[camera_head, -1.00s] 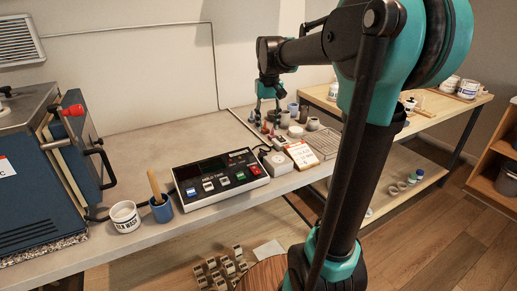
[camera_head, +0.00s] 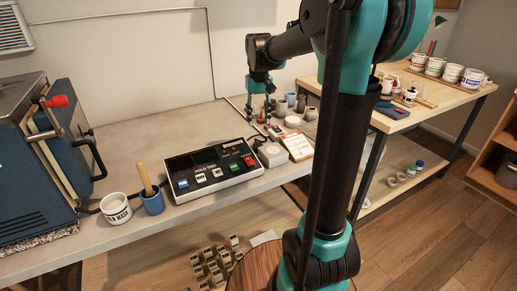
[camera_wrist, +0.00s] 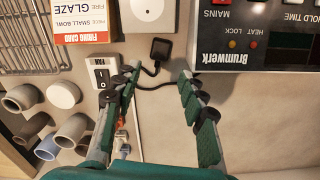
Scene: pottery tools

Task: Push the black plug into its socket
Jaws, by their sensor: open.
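The black plug (camera_wrist: 161,49) lies on the bench in the wrist view, with its dark cord curling below it and toward the control box. In the head view my gripper (camera_head: 260,112) points down over the back of the bench.
The control box (camera_head: 210,172) lies in front of my gripper, beside a white square device (camera_head: 270,154) and a firing card (camera_head: 298,146). Small pots (camera_wrist: 72,130) and a wire rack (camera_wrist: 22,40) stand left of the socket in the wrist view. A kiln (camera_head: 40,150) is at far left.

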